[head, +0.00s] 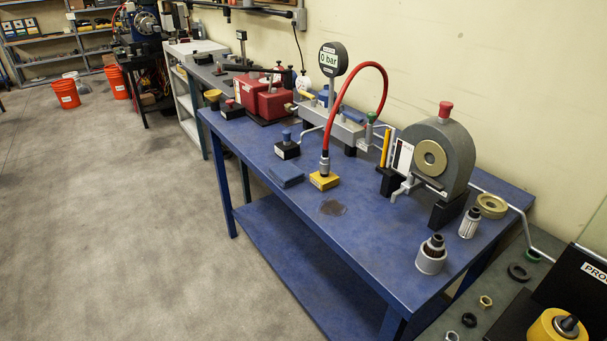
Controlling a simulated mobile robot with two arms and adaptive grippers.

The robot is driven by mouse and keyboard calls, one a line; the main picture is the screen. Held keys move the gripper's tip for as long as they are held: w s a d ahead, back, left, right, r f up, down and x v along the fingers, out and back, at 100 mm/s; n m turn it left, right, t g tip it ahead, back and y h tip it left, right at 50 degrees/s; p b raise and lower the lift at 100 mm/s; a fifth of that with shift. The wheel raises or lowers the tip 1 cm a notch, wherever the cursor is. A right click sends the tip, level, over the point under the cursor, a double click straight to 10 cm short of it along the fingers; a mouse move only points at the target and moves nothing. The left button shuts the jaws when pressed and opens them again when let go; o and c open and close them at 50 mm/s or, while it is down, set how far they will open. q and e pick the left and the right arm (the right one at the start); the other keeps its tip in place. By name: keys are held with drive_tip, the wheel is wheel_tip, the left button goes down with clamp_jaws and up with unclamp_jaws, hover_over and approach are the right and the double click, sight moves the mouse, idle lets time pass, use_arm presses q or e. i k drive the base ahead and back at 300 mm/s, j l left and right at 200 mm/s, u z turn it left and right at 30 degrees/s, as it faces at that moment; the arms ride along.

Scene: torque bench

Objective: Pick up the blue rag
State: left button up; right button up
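A folded blue rag (287,176) lies flat on the blue workbench (365,240), close to its front edge. It is nearly the same blue as the bench top. It sits left of a yellow block (323,181) and in front of a small black block with a blue knob (287,148), apart from both. Neither of my grippers shows in the head view.
A red hose (342,95) arches up from the yellow block. A gauge reading 0 bar (333,60) and a grey round housing (448,150) stand behind. A dark stain (333,207) marks the bench. The floor (110,220) in front is clear.

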sight(286, 175)
drive_tip(key=i+j+z, duration=0.15)
drive_tip(key=z, duration=0.3)
drive_tip(key=i+j+z, duration=0.1)
drive_tip(key=j+z, duration=0.2)
drive_tip(key=z, duration=0.15)
drive_tip(key=i+j+z, duration=0.1)
drive_tip(key=j+z, duration=0.15)
drive_tip(key=z, duration=0.2)
drive_tip(key=j+z, duration=0.3)
drive_tip(key=z, duration=0.15)
